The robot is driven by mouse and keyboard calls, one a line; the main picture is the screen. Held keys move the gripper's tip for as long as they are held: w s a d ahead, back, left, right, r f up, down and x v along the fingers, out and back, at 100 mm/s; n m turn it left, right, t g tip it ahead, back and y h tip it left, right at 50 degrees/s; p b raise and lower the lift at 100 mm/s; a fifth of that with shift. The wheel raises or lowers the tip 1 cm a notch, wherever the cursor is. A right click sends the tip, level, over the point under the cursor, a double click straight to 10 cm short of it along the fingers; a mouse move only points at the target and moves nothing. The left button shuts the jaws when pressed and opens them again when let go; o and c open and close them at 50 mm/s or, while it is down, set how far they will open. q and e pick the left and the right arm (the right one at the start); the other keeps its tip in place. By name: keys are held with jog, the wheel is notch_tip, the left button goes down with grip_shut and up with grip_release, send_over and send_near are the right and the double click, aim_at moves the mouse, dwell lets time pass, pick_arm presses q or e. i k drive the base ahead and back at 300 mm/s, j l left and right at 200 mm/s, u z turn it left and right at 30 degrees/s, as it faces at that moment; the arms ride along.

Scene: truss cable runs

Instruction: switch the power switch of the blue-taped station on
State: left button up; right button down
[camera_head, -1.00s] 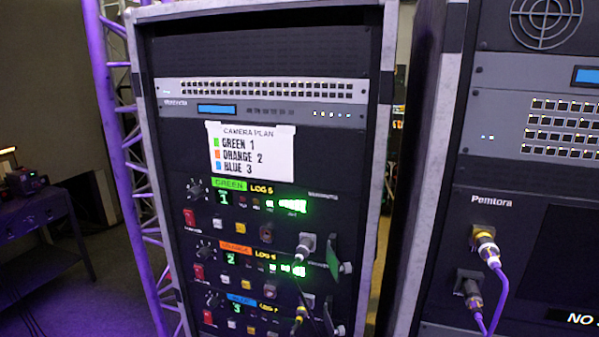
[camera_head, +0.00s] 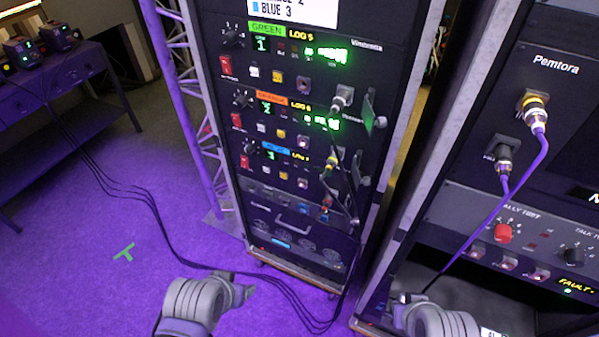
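My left gripper (camera_head: 243,293) is low in front of the rack, over the floor, apart from the switch. My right gripper (camera_head: 404,299) is low at the right rack's base. Neither gripper's opening is clear.
Cables (camera_head: 150,200) run across the purple floor to the rack's foot. Plugged cables hang at the units' right side, near a small hinged plate (camera_head: 368,112). The right rack (camera_head: 470,205) stands close by. A purple truss (camera_head: 185,90) is left of the middle rack.

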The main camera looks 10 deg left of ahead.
aim_at(245, 163)
jog(key=i+j, duration=0.7)
jog(key=j+u, duration=0.05)
